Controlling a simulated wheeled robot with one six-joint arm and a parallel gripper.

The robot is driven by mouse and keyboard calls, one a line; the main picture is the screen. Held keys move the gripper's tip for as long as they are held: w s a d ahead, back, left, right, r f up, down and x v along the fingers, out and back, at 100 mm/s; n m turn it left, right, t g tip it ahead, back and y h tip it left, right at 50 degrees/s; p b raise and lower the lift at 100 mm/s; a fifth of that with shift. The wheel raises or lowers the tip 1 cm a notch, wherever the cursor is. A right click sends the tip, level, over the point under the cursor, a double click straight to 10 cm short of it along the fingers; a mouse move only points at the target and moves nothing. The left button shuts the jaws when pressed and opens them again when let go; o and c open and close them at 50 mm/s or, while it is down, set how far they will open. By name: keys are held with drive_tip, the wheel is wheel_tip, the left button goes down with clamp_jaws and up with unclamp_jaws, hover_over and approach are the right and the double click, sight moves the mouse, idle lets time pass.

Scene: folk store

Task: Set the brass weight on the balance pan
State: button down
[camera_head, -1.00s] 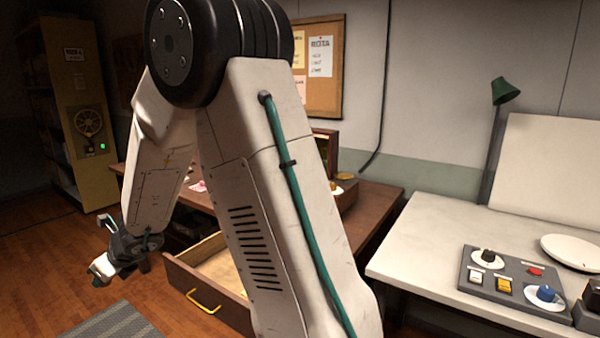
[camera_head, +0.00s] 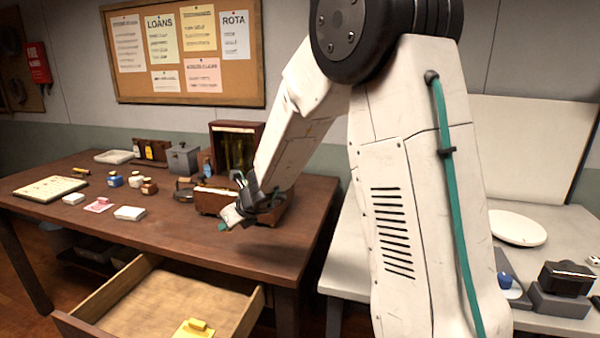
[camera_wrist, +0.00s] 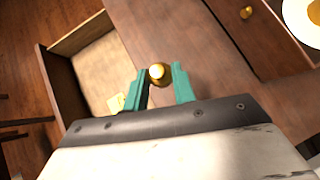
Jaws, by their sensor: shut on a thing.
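My gripper (camera_head: 230,222) hangs above the front right part of the wooden desk (camera_head: 150,225). In the wrist view its green fingers (camera_wrist: 160,88) are shut on a small round brass weight (camera_wrist: 157,74). The weight cannot be made out in the head view. In the head view my gripper and arm partly hide that wooden body (camera_head: 212,199).
An open drawer (camera_head: 240,318) juts from the desk front, with a yellow object (camera_head: 195,328) inside. Ink bottles (camera_head: 115,179), a grey tin (camera_head: 183,158) and an upright wooden case (camera_head: 238,145) stand on the desk. A pale counter with a white plate (camera_head: 517,228) is at right.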

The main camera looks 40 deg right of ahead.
drive_tip(key=w+d+r+n+y, duration=0.1)
drive_tip(key=w+d+r, duration=0.1)
drive_tip(key=d+r, duration=0.5)
drive_tip(key=w+d+r+n+y, duration=0.1)
drive_tip(key=w+d+r, duration=0.15)
drive_tip(key=d, duration=0.85)
drive_tip(key=shift+g, duration=0.4)
drive_tip(key=w+d, duration=0.2)
drive_tip(key=w, duration=0.2)
drive_tip(key=w+d, duration=0.5)
drive_tip(key=w, duration=0.2)
drive_tip(key=shift+w+d+f, duration=0.3)
drive_tip(key=shift+w+d, duration=0.15)
drive_tip(key=shift+w, duration=0.05)
drive_tip(key=shift+f, duration=1.7)
drive_tip(key=shift+f, duration=0.15)
drive_tip(key=c, duration=1.1)
unclamp_jaws()
drive_tip(key=shift+c, duration=0.2)
